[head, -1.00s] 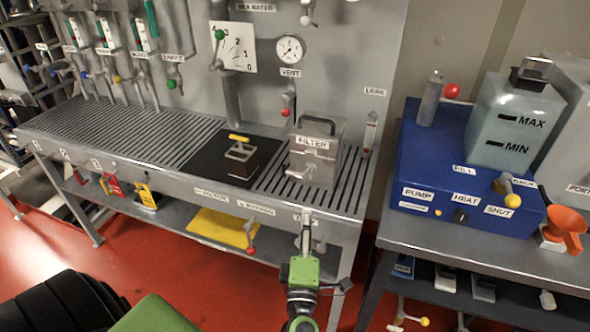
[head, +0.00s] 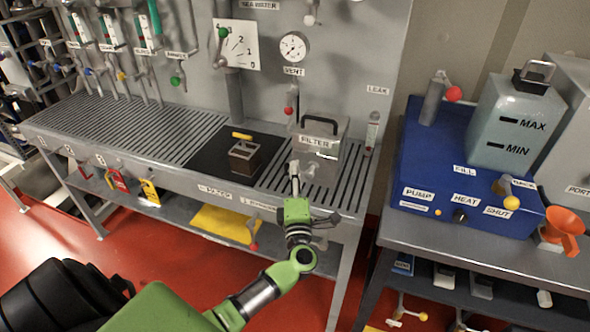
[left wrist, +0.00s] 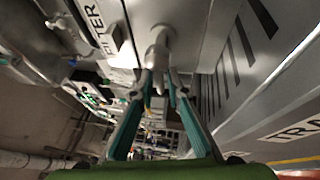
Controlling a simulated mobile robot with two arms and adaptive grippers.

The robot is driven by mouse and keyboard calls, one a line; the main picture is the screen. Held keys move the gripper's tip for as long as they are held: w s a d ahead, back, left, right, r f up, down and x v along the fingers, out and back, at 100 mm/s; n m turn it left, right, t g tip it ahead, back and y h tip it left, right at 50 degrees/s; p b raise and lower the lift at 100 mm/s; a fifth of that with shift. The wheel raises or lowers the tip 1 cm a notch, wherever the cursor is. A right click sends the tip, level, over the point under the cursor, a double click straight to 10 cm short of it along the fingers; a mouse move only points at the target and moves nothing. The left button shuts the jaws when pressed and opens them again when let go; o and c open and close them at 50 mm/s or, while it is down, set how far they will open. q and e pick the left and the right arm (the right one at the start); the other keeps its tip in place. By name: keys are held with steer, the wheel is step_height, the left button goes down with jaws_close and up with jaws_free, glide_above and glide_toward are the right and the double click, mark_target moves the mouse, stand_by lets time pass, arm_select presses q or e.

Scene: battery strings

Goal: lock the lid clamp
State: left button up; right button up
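The filter box (head: 325,150), grey with a carry handle on its lid, stands on the slatted bench. Its lid clamp (head: 306,168) is a pale grey lever on the box front. In the left wrist view the clamp (left wrist: 157,46) shows as a round-ended part just beyond the fingertips. My left gripper (head: 294,177) is in front of the clamp, reaching up from below. In the left wrist view its fingertips (left wrist: 160,78) are apart, at either side of the clamp's lower end. I cannot tell whether they touch it. My right gripper is not in view.
A brown open-topped block (head: 243,158) with a yellow bar (head: 242,136) behind it sits on the black mat left of the box. A leak gauge (head: 372,132) is right of it. The bench's front edge (head: 215,190) and a red-tipped lever (head: 253,235) are below.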

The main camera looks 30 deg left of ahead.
arm_select(q)
steer(key=shift+w+a, duration=0.25)
steer(key=shift+w, duration=0.05)
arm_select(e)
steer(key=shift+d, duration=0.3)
arm_select(q)
jaws_close()
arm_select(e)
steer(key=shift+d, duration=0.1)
